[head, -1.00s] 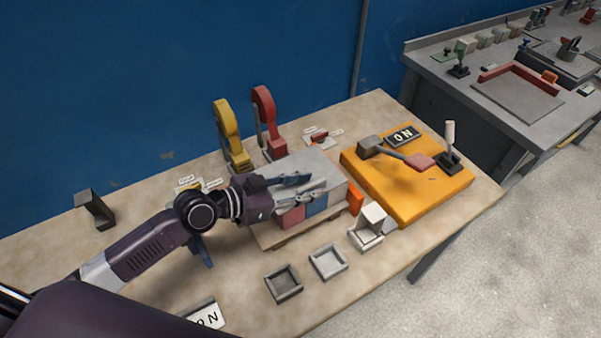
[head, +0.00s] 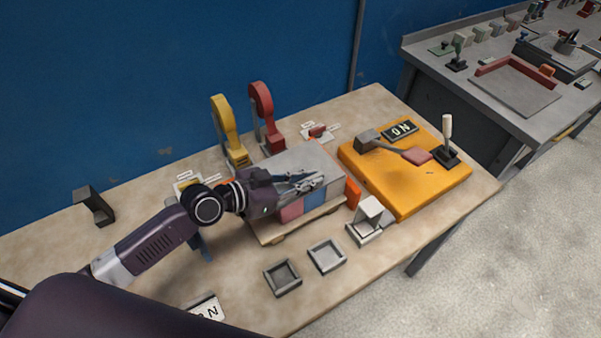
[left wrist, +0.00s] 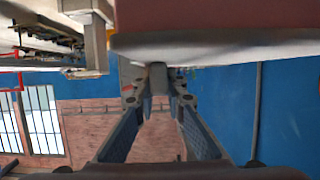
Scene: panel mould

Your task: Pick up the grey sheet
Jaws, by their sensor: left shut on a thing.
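The grey sheet (head: 312,156) lies roughly flat on top of a pink block (head: 292,210) and a blue block (head: 315,199) on the workbench. My left gripper (head: 308,183) is at the sheet's near edge, its fingers brought together on it. In the left wrist view the fingers (left wrist: 158,80) come close together beneath a broad pale surface that I cannot clearly identify. The gripper and wrist hide the sheet's left near part. My right gripper is not in view.
An orange platform (head: 435,190) with a lever stands right of the sheet. A yellow clamp (head: 226,125) and a red clamp (head: 263,105) stand behind it. Two small square trays, one dark (head: 282,278) and one light (head: 327,257), lie in front. The bench's left part is mostly clear.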

